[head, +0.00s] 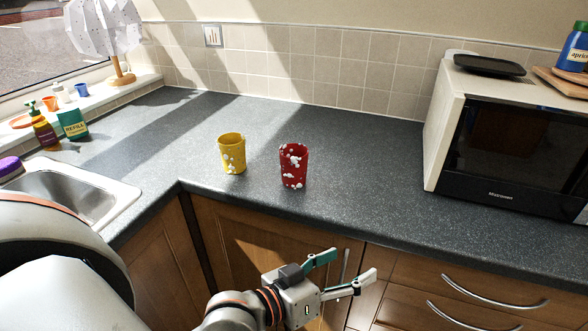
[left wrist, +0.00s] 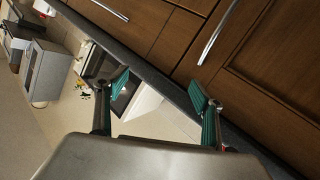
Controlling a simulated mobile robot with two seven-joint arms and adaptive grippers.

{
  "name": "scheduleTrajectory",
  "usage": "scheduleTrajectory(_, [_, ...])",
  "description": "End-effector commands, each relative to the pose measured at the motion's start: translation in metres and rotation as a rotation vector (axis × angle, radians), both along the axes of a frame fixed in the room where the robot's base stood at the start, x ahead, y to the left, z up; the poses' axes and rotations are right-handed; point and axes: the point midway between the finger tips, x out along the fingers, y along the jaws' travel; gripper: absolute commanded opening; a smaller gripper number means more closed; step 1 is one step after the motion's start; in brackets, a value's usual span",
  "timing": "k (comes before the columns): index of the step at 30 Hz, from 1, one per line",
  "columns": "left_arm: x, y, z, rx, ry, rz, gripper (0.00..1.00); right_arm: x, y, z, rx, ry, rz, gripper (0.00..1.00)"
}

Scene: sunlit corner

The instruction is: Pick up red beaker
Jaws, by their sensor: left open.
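The red beaker (head: 294,166) stands upright on the dark worktop, near its front edge, with white spots on its side. A yellow beaker (head: 232,153) with similar white spots stands upright to its left, apart from it. My left gripper (head: 343,268) is open and empty, in front of the cabinet doors, below and to the right of the red beaker in the head view. Its two green-padded fingers are spread apart in the left wrist view (left wrist: 160,88). I cannot make out the red beaker in the left wrist view. My right gripper is not in view.
A microwave (head: 510,150) stands at the right with a black tray (head: 489,65) on top. A sink (head: 75,192) is at the left. The worktop (head: 370,195) has free room around the beakers. Cabinet handles (head: 497,293) stick out below.

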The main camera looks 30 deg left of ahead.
Motion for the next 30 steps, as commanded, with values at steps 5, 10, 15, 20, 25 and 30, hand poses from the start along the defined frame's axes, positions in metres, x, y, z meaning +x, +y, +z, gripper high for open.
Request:
scheduleTrajectory(5, [0.023, -0.004, 0.101, -0.539, -0.185, 0.029, 0.68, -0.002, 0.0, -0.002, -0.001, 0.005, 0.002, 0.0])
scheduleTrajectory(10, [0.033, 0.043, 0.183, -1.166, -0.339, 0.076, 0.68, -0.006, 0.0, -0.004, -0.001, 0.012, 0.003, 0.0])
scheduleTrajectory(15, [0.041, 0.116, 0.205, -1.8, -0.428, 0.157, 0.68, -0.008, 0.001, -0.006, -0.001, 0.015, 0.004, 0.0])
scheduleTrajectory(20, [0.054, 0.164, 0.173, -2.328, -0.442, 0.274, 0.68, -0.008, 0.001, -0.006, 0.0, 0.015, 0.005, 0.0])
scheduleTrajectory(25, [0.065, 0.177, 0.13, -2.695, -0.41, 0.403, 0.68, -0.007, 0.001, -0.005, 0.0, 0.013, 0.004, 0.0])
scheduleTrajectory(30, [0.071, 0.177, 0.109, -2.839, -0.388, 0.475, 0.68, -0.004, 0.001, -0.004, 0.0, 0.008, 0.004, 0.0])
